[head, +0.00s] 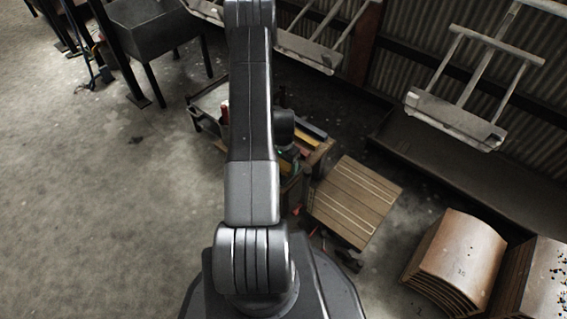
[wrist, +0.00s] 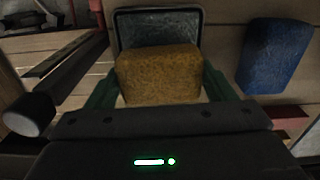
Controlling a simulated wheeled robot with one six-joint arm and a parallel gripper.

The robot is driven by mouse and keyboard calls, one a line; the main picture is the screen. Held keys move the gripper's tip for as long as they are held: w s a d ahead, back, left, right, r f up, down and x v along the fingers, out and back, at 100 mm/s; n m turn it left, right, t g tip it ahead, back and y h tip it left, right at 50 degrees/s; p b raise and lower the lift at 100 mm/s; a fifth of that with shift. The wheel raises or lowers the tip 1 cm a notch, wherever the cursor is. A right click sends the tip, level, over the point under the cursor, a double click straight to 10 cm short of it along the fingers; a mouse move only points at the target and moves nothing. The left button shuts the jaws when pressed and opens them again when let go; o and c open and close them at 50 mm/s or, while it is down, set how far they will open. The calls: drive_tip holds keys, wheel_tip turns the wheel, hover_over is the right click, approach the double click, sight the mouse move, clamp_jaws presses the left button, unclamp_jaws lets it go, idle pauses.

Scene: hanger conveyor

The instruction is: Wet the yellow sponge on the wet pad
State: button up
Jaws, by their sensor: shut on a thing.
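In the wrist view the yellow sponge (wrist: 158,75) sits between the two green fingers of my gripper (wrist: 160,92), which is shut on it. Just beyond the sponge is a shallow dark-rimmed tray with a grey, wet-looking surface (wrist: 157,25), which looks like the wet pad. The sponge overlaps the tray's near edge in the picture; I cannot tell whether it touches the pad. In the head view my arm hides the gripper, the sponge and the pad.
A blue sponge-like block (wrist: 275,56) lies on the wooden boards to the right. A dark cylinder (wrist: 29,114) is at the left. In the head view, a wooden panel (head: 354,198) and stacked curved sheets (head: 459,252) stand at the right, with hanger frames (head: 455,117) above.

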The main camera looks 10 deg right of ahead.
sight(284, 163)
idle(0.4)
drive_tip(key=shift+r+p, duration=1.85)
drive_tip(key=shift+r, duration=1.6)
